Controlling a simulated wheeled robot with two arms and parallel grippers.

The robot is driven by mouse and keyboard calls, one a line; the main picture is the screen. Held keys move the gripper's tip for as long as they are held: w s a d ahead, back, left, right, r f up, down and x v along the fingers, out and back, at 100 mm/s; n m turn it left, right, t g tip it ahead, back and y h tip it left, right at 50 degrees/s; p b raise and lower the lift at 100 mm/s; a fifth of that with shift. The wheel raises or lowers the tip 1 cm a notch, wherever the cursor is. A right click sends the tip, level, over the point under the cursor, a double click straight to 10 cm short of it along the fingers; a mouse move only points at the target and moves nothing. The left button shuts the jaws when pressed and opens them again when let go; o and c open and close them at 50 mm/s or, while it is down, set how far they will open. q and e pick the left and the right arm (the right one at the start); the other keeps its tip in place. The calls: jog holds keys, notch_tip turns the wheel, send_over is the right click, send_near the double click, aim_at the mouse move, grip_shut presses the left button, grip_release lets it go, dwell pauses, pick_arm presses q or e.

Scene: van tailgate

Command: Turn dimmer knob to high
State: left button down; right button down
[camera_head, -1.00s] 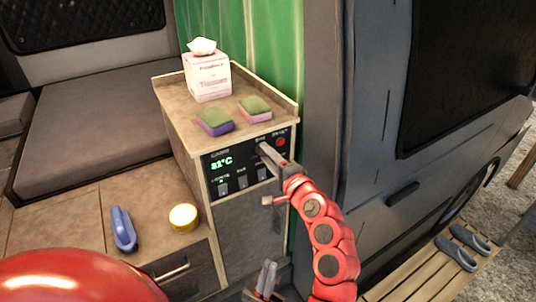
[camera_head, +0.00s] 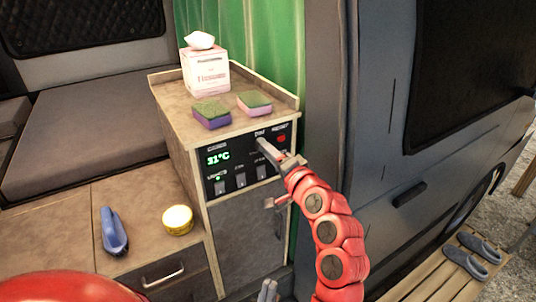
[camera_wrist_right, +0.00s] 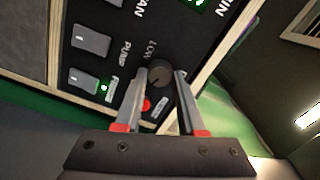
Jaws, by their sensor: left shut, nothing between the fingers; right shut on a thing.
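The black control panel (camera_head: 225,174) is on the front of the small cabinet. The round dark dimmer knob (camera_wrist_right: 159,74) sits between the fingers of my right gripper (camera_wrist_right: 161,76) in the right wrist view, with a "LOW" label beside it. My right gripper also shows in the head view (camera_head: 262,146), at the upper right of the panel; it is shut on the knob and its fingers hide the knob there. I cannot tell where the knob's mark points. My left gripper (camera_head: 268,290) is low at the bottom edge, shut and empty, away from the panel.
Several rocker switches (camera_head: 241,180) and a red button (camera_head: 282,138) are on the panel. A tissue box (camera_head: 207,74) and two sponges (camera_head: 212,114) (camera_head: 254,103) stand on top. A blue-handled brush (camera_head: 114,232) and a yellow tin (camera_head: 177,220) lie on the lower counter.

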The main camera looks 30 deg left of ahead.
jog(key=shift+r, duration=0.35)
jog(key=c, duration=0.8)
grip_release()
jog(key=o, duration=0.3)
jog(key=shift+f, duration=0.15)
jog(key=b+v, duration=0.5)
jog(key=v, duration=1.2)
jog(key=shift+s+d+b, duration=0.2)
jog(key=shift+b, duration=0.1)
